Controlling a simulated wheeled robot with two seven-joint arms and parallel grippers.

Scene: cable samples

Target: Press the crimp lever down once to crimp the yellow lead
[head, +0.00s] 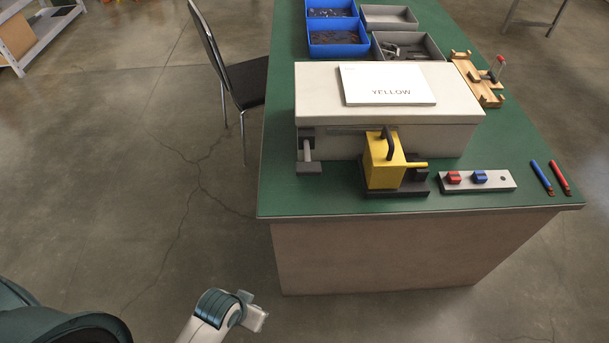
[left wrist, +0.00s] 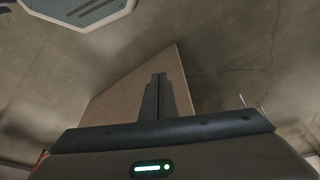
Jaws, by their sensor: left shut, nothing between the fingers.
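A yellow press block (head: 384,163) stands on a black base at the near edge of the green table, with a dark curved handle (head: 389,143) at its top. A yellow rod-like piece (head: 416,165) sticks out of its right side; I cannot tell if it is the lead. A grey bar with dark ends (head: 308,154) is on the beige box's front left; I cannot tell which part is the crimp lever. My left gripper (left wrist: 159,98) is shut and empty, in front of the table's side panel in the left wrist view. My right gripper is not in view.
A beige box (head: 460,108) bears a white card (head: 385,85) reading YELLOW. A light strip (head: 500,181) holds red and blue blocks. A blue lead (head: 541,177) and a red lead (head: 560,178) lie right of it. Bins stand at the back. A chair (head: 245,82) stands left.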

